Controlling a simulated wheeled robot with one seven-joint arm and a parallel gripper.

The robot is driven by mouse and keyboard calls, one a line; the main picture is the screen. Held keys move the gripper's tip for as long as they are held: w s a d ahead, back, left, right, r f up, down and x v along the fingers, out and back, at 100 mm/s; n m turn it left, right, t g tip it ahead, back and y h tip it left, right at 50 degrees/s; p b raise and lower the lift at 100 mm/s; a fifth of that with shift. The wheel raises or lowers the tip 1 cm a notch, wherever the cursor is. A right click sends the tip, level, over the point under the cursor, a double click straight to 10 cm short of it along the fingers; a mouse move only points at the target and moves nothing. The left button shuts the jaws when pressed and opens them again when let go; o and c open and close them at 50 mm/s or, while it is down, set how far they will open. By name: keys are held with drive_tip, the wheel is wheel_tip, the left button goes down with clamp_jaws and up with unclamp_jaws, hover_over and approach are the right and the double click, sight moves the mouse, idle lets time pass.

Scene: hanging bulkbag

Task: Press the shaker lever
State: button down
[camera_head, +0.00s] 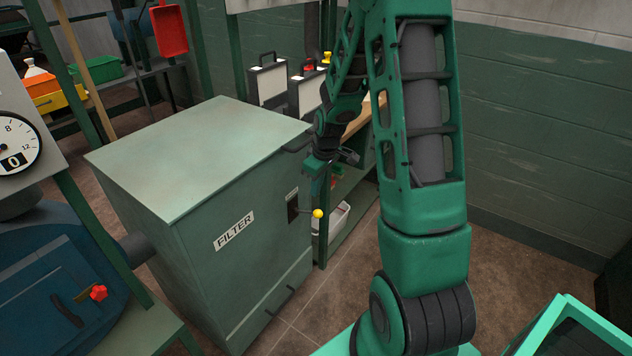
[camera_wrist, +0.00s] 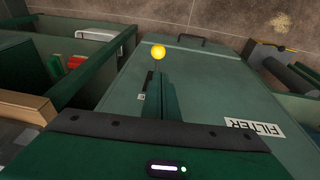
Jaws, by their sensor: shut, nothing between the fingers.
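The shaker lever ends in a yellow ball knob (camera_head: 318,213) and sticks out of a dark slot on the side of the green filter cabinet (camera_head: 205,160). The knob also shows in the wrist view (camera_wrist: 158,52), just beyond the fingertips. My gripper (camera_head: 317,186) is shut and empty, pointing down beside the cabinet, a little above the knob in the head view. In the wrist view its closed fingers (camera_wrist: 160,76) hide part of the lever and slot. I cannot tell whether the fingertips touch the knob; a small gap seems to show.
A blue machine with a red knob (camera_head: 98,293) and a gauge (camera_head: 14,143) stands at the left. A shelf with cases (camera_head: 267,82) and a white bin (camera_head: 338,222) stands close behind my gripper. The floor (camera_head: 310,290) in front of the cabinet is clear.

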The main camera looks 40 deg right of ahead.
sight(317, 210)
drive_tip(key=x, duration=0.4)
drive_tip(key=s+x, duration=0.1)
drive_tip(key=x, duration=0.1)
drive_tip(key=shift+w+d+f, duration=0.15)
drive_tip(key=shift+d+f, duration=0.15)
drive_tip(key=shift+f, duration=0.05)
drive_tip(key=shift+d+f, duration=0.2)
drive_tip(key=shift+f, duration=0.45)
drive_tip(key=shift+s+d+f, duration=0.1)
drive_tip(key=shift+s+f, duration=0.05)
drive_tip(key=shift+s, duration=0.05)
